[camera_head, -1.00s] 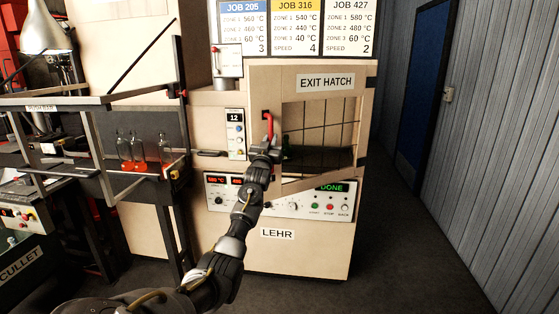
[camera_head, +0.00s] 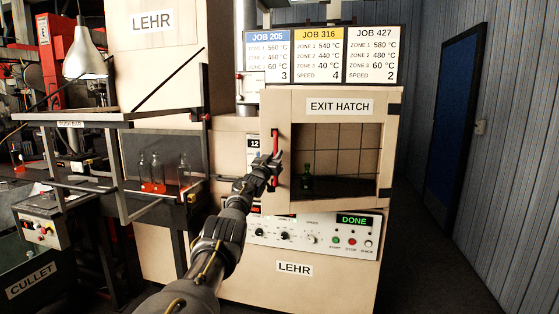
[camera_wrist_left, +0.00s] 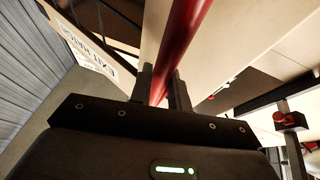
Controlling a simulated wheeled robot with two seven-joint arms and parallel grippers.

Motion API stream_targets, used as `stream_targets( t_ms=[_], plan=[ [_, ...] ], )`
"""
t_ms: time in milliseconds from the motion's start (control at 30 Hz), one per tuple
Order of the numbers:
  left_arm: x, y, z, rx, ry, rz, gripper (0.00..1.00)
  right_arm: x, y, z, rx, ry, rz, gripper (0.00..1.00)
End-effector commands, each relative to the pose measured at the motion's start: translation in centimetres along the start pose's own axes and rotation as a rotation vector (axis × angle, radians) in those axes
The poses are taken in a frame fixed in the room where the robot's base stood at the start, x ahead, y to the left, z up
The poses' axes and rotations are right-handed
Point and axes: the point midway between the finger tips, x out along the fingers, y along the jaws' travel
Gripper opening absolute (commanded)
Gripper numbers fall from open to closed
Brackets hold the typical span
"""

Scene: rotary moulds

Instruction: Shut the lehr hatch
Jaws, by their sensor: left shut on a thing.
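The lehr hatch (camera_head: 292,108) is a beige framed panel with a wide window and an "EXIT HATCH" label, on the front of the lehr (camera_head: 262,272). Its upright red handle (camera_head: 275,142) is along the left edge. My left gripper (camera_head: 268,162) is shut on this handle. In the left wrist view the red bar (camera_wrist_left: 188,40) runs between my fingers (camera_wrist_left: 162,88). The hatch's lower edge slopes slightly; I cannot tell whether it is fully flush. My right gripper is not in view.
Below the hatch is a control panel (camera_head: 312,240) reading "DONE". A green bottle (camera_head: 307,178) shows through the window. Job cards (camera_head: 320,55) stand above. A rack with bottles (camera_head: 152,175) is on the left. The floor right of the lehr is clear.

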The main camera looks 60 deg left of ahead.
Motion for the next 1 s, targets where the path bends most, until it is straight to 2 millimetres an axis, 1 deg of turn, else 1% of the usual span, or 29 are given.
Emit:
stream_targets(
  t_ms=[33, 200, 500, 533, 567, 600, 1000],
  plan=[
    [0.1, 0.2, 0.0, -0.004, 0.001, 0.009, 0.0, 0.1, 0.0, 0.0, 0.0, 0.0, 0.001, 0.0],
    [-0.1, -0.5, -0.1, -0.002, 0.001, 0.005, 0.0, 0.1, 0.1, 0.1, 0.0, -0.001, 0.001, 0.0],
    [-0.4, -1.1, -0.2, 0.002, 0.001, 0.0, 0.0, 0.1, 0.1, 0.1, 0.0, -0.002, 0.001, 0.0],
    [-0.4, -1.2, -0.2, 0.002, 0.001, -0.001, 0.22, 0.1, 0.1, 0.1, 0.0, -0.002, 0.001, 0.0],
    [-0.4, -1.2, -0.2, 0.003, 0.001, -0.002, 0.26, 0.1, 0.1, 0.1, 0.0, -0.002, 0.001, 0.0],
    [-0.4, -1.3, -0.2, 0.003, 0.001, -0.003, 0.27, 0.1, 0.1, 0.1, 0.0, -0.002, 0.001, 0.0],
    [-0.8, -2.2, -0.4, 0.008, 0.001, -0.014, 0.27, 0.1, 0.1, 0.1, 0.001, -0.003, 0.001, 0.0]
  ],
)
